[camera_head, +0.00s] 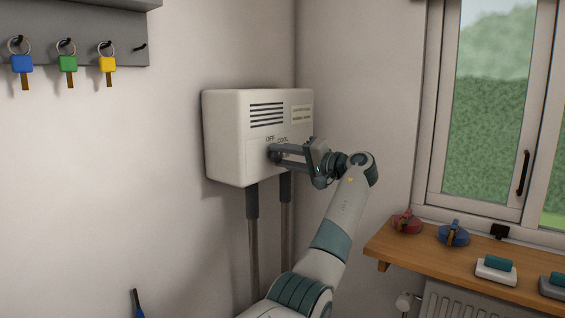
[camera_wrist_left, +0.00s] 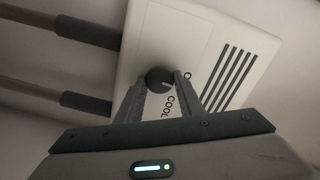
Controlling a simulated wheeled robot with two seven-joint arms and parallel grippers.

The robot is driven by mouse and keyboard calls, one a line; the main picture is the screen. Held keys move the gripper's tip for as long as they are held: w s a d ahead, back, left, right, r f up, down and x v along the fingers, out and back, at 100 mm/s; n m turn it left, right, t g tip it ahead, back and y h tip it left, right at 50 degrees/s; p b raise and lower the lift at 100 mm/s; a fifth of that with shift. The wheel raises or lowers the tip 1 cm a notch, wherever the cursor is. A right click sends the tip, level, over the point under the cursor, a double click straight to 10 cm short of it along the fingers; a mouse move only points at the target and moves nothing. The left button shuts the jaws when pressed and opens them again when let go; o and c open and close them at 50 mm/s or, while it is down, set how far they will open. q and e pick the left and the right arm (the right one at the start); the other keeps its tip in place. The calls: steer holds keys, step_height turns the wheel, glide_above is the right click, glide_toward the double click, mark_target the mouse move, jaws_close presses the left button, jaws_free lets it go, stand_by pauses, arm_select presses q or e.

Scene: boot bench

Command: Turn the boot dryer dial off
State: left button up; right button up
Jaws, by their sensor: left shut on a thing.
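The boot dryer (camera_head: 228,150) is a white wall box with dark vent slots and two grey tubes below. Its dial (camera_head: 274,154) is a dark round knob low on the front, below the printed words OFF and COOL. My left gripper (camera_head: 280,153) reaches it from the right, its fingers shut on the dial. In the left wrist view the dial (camera_wrist_left: 159,79) sits between the fingertips (camera_wrist_left: 160,82), with a pale pointer line on its face. The fingers cover part of the lettering, so I cannot tell which setting the pointer marks. My right gripper is not in view.
A grey key rack (camera_head: 85,40) with blue, green and yellow keys hangs at the upper left. A wooden shelf (camera_head: 440,262) under the window at the right holds red, blue and white items.

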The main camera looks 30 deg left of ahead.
arm_select(q)
steer(key=shift+f+n, duration=0.1)
steer(key=shift+n, duration=0.5)
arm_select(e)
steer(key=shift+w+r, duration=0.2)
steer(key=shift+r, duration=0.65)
arm_select(q)
steer(key=o, duration=1)
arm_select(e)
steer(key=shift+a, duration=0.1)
arm_select(q)
steer(key=shift+d, duration=0.1)
steer(key=shift+d+b, duration=0.3)
steer(key=shift+d, duration=0.2)
steer(key=d, duration=0.5)
steer(key=s+d+b, duration=0.1)
steer(key=d, duration=0.4)
steer(key=d+b, duration=0.1)
steer(key=d, duration=0.5)
steer(key=shift+s+d, duration=0.1)
steer(key=shift+s, duration=0.1)
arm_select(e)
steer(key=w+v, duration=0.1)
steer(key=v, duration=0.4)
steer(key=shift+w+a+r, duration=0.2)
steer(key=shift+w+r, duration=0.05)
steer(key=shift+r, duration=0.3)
